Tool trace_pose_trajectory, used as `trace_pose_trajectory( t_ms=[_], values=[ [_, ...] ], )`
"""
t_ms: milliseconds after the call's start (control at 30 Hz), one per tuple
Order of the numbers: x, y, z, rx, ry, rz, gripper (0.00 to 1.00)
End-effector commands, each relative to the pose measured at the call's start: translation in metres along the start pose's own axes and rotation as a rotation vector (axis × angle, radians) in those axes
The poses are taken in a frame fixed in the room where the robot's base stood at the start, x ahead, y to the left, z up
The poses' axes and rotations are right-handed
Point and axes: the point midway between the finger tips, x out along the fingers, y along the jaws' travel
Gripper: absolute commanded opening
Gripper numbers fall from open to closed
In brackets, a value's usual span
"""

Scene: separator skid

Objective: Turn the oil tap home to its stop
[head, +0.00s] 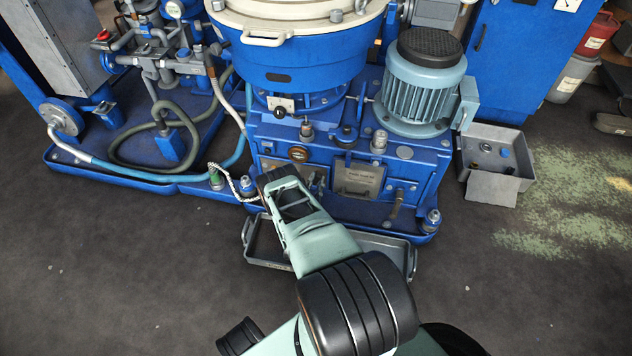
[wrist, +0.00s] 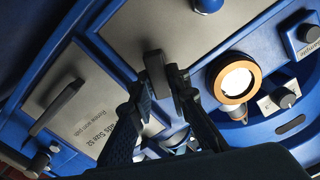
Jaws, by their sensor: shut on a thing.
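The oil tap's grey lever (wrist: 156,72) shows in the wrist view, standing out from the blue machine base between my dark fingers. My gripper (wrist: 163,88) is shut on this lever. In the head view my gripper (head: 279,180) reaches the front face of the blue base, left of its middle, and hides the tap there. The lever's far end and pivot are partly covered by the fingers, and I cannot make out a stop mark.
A sight glass with an orange-brown ring (wrist: 235,80) sits close beside the lever; labelled plates (wrist: 82,105) are on its other side. A grey drip tray (head: 375,241) lies below the base. A motor (head: 424,85) stands above. Floor is clear at lower left.

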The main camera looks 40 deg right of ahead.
Motion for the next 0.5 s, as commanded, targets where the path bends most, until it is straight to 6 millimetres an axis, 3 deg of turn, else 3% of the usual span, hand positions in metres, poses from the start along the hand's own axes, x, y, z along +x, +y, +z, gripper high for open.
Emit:
trace_pose_trajectory(
  t_ms=[100, 500],
  values=[
    [0.0, -0.0001, 0.0, 0.0, 0.0, 0.0, 0.0],
    [0.0001, 0.0003, 0.0, 0.054, 0.0, 0.0, 0.0]
  ],
)
